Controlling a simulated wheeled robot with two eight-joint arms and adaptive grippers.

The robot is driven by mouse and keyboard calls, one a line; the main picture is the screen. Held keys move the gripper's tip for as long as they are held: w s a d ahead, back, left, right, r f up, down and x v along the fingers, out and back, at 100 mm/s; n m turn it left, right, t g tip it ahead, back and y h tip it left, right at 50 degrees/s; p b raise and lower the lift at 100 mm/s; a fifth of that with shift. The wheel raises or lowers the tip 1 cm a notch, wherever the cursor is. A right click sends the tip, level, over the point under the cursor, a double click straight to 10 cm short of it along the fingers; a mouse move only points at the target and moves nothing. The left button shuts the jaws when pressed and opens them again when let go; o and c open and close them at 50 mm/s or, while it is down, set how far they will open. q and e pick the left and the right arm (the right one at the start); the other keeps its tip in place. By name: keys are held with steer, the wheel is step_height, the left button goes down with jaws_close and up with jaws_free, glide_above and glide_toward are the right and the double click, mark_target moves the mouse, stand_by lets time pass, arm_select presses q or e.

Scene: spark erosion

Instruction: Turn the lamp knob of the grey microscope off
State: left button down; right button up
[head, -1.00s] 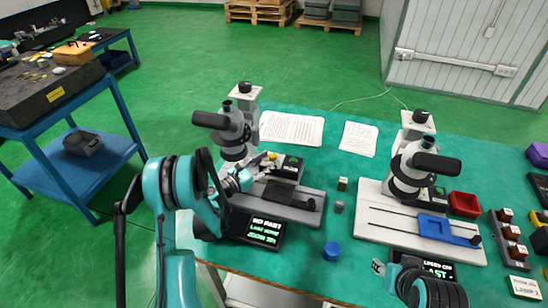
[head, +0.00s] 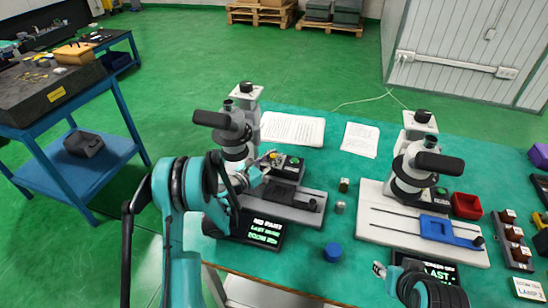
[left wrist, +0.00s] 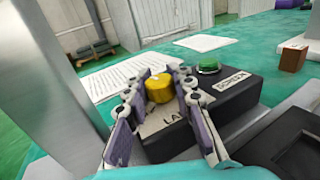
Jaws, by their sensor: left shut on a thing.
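The grey microscope (head: 234,136) stands left of centre on the bench, with a black stage plate (head: 291,196) on its base. In the left wrist view a yellow lamp knob (left wrist: 160,89) sits on a black box (left wrist: 232,95) with a partly hidden "LA…" label. A green button (left wrist: 208,67) is beside it. My left gripper (left wrist: 160,98) is shut on the knob, one finger on each side. In the head view my left gripper (head: 264,165) reaches in beside the microscope's column. My right gripper (head: 380,269) is low at the right; its jaws are too small to judge.
A second, white-based microscope (head: 412,160) with a blue piece (head: 435,228) stands at the right. A display (head: 258,231) reading "NO PART" is in front of the grey one. A blue cap (head: 333,252) and small metal parts lie between. Papers (head: 292,129) lie behind.

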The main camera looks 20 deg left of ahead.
arm_select(q)
steer(key=n+t+y, duration=0.1)
steer(key=y, duration=0.1)
steer(key=shift+d+n+y, duration=0.15)
steer(key=shift+n+y, duration=0.15)
steer(key=shift+n, duration=0.1)
steer(key=shift+n+t+y, duration=0.5)
steer(key=shift+n+y, duration=0.6)
steer(key=shift+y, duration=0.5)
steer(key=c, duration=1.3)
jaws_free()
steer(key=shift+o, duration=0.2)
steer(key=shift+a+h, duration=0.2)
steer(key=shift+h, duration=0.1)
